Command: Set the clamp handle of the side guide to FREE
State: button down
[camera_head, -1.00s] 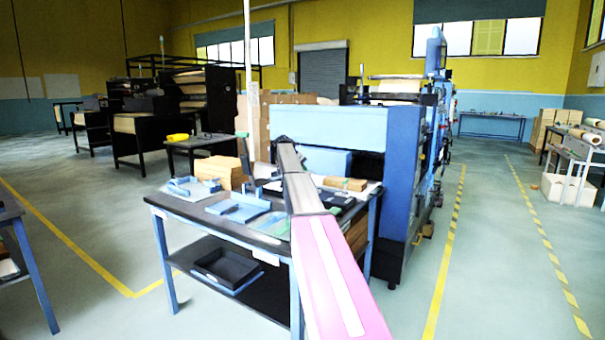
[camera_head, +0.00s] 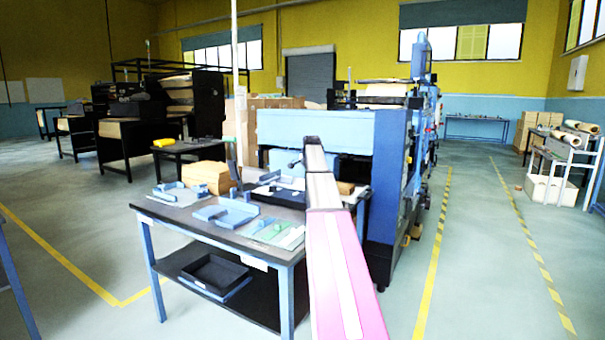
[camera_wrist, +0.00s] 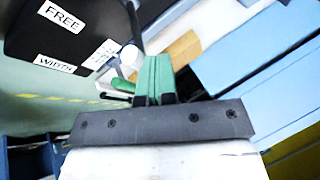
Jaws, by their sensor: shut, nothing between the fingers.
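In the wrist view a black plate (camera_wrist: 70,30) at the upper left carries white labels reading FREE and WIDTH, and a third label too blurred to read. A dark rod (camera_wrist: 134,25) rises beside the plate, with a pale round piece (camera_wrist: 127,57) near its lower end. I cannot tell for certain whether this rod is the clamp handle. My gripper (camera_wrist: 154,66) has green fingers shut together, empty, just below and right of the rod. Whether they touch it is unclear. In the head view my arm reaches over the work table (camera_head: 165,215) and hides much of the guide area.
A large blue machine (camera_head: 388,190) stands close behind. The floor at right, between yellow lines, is clear.

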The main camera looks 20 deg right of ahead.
jog(key=shift+s+d+f+m+t+y, duration=0.1)
jog(key=shift+s+d+f+t+y, duration=0.2)
jog(key=shift+s+d, duration=0.2)
jog(key=shift+s+d+f+m+t+y, duration=0.15)
jog(key=shift+s+d+t, duration=0.25)
jog(key=shift+s, duration=0.25)
jog(key=shift+s+d+f+m+t+y, duration=0.1)
jog(key=shift+s+d+f+t+y, duration=0.15)
jog(key=shift+s+d+t, duration=0.25)
jog(key=shift+s+f, duration=0.1)
jog(key=shift+s, duration=0.1)
jog(key=s+a+r, duration=0.1)
jog(key=s+r, duration=0.4)
jog(key=r, duration=0.6)
jog(key=shift+a, duration=0.15)
